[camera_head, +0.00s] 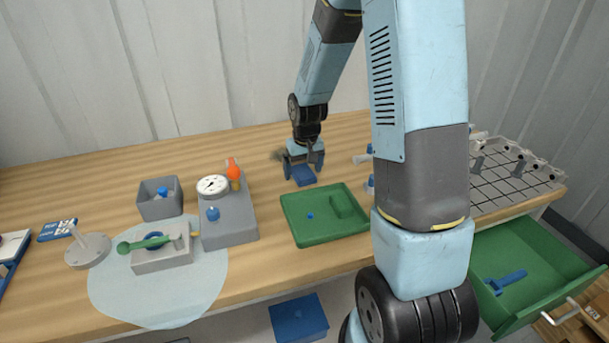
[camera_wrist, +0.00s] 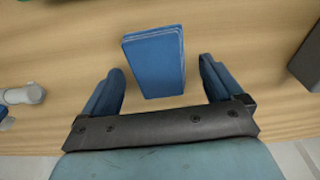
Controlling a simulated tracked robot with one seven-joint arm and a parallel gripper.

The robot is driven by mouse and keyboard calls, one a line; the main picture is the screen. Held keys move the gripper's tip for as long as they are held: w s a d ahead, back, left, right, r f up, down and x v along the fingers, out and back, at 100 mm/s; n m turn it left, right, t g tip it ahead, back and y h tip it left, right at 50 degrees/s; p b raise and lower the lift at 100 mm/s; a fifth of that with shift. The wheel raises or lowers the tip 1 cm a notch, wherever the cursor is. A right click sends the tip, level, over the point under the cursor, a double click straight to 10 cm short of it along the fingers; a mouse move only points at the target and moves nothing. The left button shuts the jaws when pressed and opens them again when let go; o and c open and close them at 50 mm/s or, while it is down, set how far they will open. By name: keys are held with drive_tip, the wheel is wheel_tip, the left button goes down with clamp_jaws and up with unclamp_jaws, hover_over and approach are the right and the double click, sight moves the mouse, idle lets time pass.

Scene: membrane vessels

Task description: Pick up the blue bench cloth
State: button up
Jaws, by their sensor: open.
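The blue bench cloth (camera_head: 303,176) is a folded blue block lying on the wooden bench, behind the green tray. In the wrist view the cloth (camera_wrist: 155,62) lies ahead of and between the fingers, slightly tilted, with clear wood on either side of it. My gripper (camera_head: 304,164) is open and points down at the cloth. In the wrist view my gripper (camera_wrist: 160,80) shows its two blue fingers apart, one on each side of the cloth's near end, not touching it. How high the fingertips are above the bench is hard to tell.
A green tray (camera_head: 290,218) stands in front of the cloth. A grey gauge block (camera_head: 230,222) and a grey bin (camera_head: 159,208) are to the left. A wire rack (camera_head: 515,180) is at the right, above an open green drawer (camera_head: 535,262). A white fitting (camera_wrist: 22,95) lies left in the wrist view.

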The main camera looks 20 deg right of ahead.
drive_tip(key=shift+f, duration=0.35)
idle(0.4)
drive_tip(key=shift+c, duration=0.3)
drive_tip(key=c, duration=1.1)
